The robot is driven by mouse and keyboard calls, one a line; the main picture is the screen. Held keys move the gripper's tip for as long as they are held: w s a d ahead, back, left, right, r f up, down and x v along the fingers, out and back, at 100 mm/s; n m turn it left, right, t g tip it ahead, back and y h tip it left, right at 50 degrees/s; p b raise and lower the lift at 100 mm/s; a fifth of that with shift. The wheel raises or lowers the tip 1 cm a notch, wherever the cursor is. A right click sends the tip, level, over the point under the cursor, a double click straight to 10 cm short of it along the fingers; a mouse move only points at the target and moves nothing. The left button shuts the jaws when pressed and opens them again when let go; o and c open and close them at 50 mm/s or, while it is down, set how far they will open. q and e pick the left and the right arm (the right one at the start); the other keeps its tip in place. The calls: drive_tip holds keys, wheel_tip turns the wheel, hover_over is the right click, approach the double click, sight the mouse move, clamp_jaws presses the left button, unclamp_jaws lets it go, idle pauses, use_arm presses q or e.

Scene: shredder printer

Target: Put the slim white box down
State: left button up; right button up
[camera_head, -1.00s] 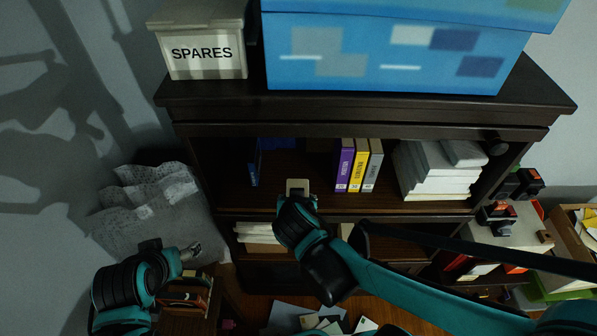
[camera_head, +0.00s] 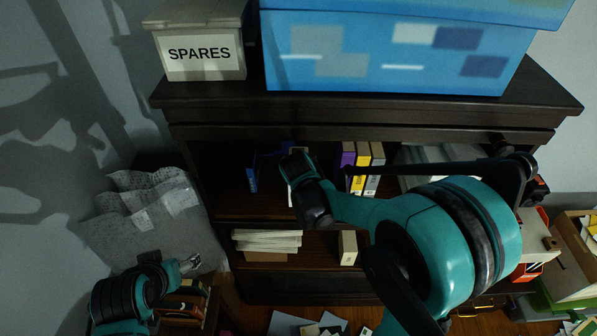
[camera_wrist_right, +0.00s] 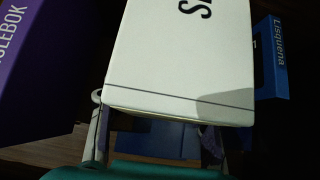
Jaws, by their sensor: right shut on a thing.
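The slim white box (camera_wrist_right: 180,60) fills the middle of the right wrist view, with dark letters on its face and a thin line near its near end. My right gripper (camera_wrist_right: 152,130) is shut on that near end, one finger on each side. In the head view, my right gripper (camera_head: 297,166) is inside the upper shelf opening, between the blue and purple spines, and hides most of the box. Whether the box touches the shelf board cannot be told. My left gripper (camera_head: 190,263) is low at the left, away from the shelf; its fingers are too small to read.
A purple binder (camera_wrist_right: 40,60) stands left of the box and a blue box (camera_wrist_right: 270,65) right of it. Yellow (camera_head: 360,168) and grey (camera_head: 375,170) binders stand beside the purple one. A dark cabinet top (camera_head: 380,108) overhangs. White stacks (camera_head: 268,240) lie on the lower shelf.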

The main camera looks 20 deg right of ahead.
drive_tip(key=f, duration=0.1)
drive_tip(key=f+b, duration=0.1)
drive_tip(key=f, duration=0.1)
drive_tip(key=shift+w+f, duration=0.2)
drive_tip(key=shift+f, duration=0.1)
drive_tip(key=shift+w+d, duration=0.1)
drive_tip(key=shift+w, duration=0.1)
drive_tip(key=shift+s+f, duration=0.1)
drive_tip(key=shift+f, duration=0.15)
drive_tip(key=o, duration=1.2)
drive_tip(key=shift+o, duration=0.2)
